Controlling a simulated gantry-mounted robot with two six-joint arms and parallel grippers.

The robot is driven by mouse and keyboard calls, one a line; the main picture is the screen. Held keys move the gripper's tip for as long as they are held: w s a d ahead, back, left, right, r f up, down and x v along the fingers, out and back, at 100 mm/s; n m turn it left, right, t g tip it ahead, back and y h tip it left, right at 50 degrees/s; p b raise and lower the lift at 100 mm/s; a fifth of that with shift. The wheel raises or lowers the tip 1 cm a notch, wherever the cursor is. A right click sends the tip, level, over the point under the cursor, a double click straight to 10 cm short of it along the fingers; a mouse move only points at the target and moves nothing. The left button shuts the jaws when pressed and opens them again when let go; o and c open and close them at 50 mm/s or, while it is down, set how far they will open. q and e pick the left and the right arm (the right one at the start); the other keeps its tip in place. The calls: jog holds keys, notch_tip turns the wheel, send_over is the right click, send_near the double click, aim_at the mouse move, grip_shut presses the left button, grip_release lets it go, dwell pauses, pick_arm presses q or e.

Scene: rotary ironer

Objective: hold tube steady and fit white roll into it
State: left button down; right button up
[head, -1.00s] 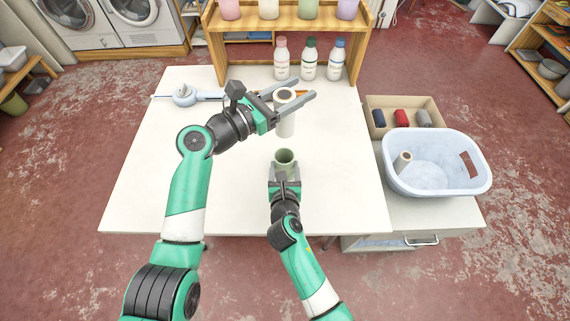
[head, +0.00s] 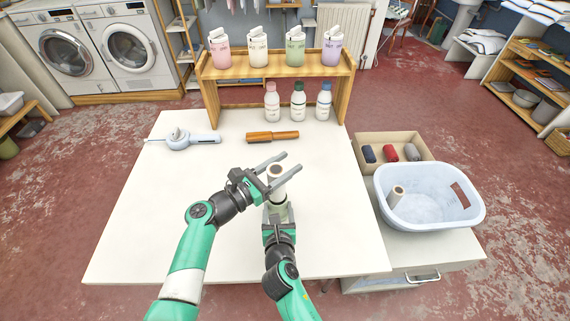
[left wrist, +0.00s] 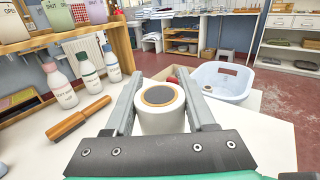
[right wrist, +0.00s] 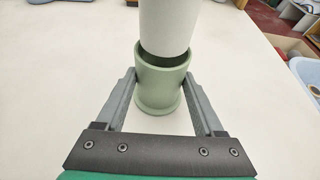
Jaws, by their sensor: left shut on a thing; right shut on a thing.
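The white roll (head: 277,187) has a brown core and stands upright. My left gripper (head: 291,162) is shut on it; in the left wrist view the roll (left wrist: 160,118) sits between both fingers. The green tube (right wrist: 160,88) stands upright on the table with a wider foot. My right gripper (head: 278,213) is shut around the tube from the near side. In the right wrist view the lower end of the roll (right wrist: 166,25) is at the tube's mouth, with a dark gap in front of it. I cannot tell whether it is inside the rim.
A wooden-handled tool (head: 272,136) and a pale blue iron-like tool (head: 182,138) lie farther back on the table (head: 150,220). Several bottles (head: 298,102) stand by the wooden shelf (head: 275,66). At the right are a box (head: 363,141) and a blue tub (head: 430,218).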

aim_at(269, 176)
pick_arm(q)
jog(key=shift+f, duration=0.2)
jog(key=shift+f, duration=0.35)
jog(key=shift+c, duration=1.2)
grip_release()
jog(key=shift+r, duration=0.1)
jog(key=shift+r, duration=0.5)
jog(key=v, duration=0.7)
jog(key=shift+s+a, duration=0.15)
jog(key=shift+a, duration=0.1)
